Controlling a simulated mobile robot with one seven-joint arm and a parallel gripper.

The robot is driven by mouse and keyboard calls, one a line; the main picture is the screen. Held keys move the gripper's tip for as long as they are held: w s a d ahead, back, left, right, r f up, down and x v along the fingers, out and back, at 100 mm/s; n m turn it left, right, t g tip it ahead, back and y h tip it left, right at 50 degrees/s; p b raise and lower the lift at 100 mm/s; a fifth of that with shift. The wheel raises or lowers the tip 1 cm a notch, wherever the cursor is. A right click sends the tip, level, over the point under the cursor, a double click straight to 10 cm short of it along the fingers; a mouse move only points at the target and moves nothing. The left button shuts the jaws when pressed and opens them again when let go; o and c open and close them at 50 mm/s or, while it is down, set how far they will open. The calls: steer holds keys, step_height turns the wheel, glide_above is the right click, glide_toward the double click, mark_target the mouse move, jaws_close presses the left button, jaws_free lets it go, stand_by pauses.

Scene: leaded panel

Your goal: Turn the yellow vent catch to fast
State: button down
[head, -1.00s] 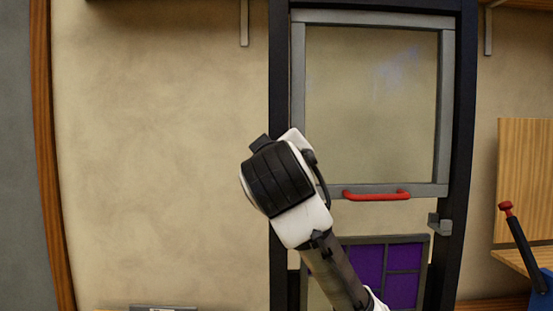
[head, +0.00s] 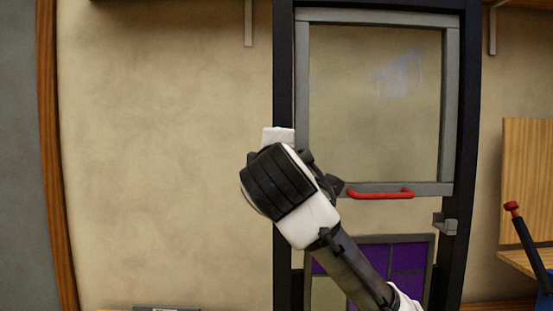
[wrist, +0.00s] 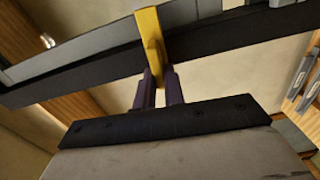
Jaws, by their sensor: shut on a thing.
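The yellow vent catch (wrist: 151,40) shows in the wrist view, standing across the grey and black frame bars. My gripper (wrist: 158,84) is shut on the lower end of the catch, with one finger on each side of it. In the head view my wrist hides the catch and the gripper's fingers at the left side of the window frame. The glazed sash (head: 448,110) with its grey frame sits in the dark outer frame (head: 468,90). I see no fast marking.
A red handle (head: 380,194) runs along the sash's lower rail. A grey bracket (head: 445,224) is on the right post. A purple leaded panel (head: 408,257) stands below, partly behind my arm. A red-tipped lever (head: 522,235) and wooden board (head: 530,165) are at the right.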

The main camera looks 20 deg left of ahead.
steer(key=shift+f+n, duration=0.1)
steer(key=shift+n, duration=0.3)
steer(key=c, duration=1.5)
jaws_free()
steer(key=b+v, duration=0.5)
steer(key=v, duration=0.9)
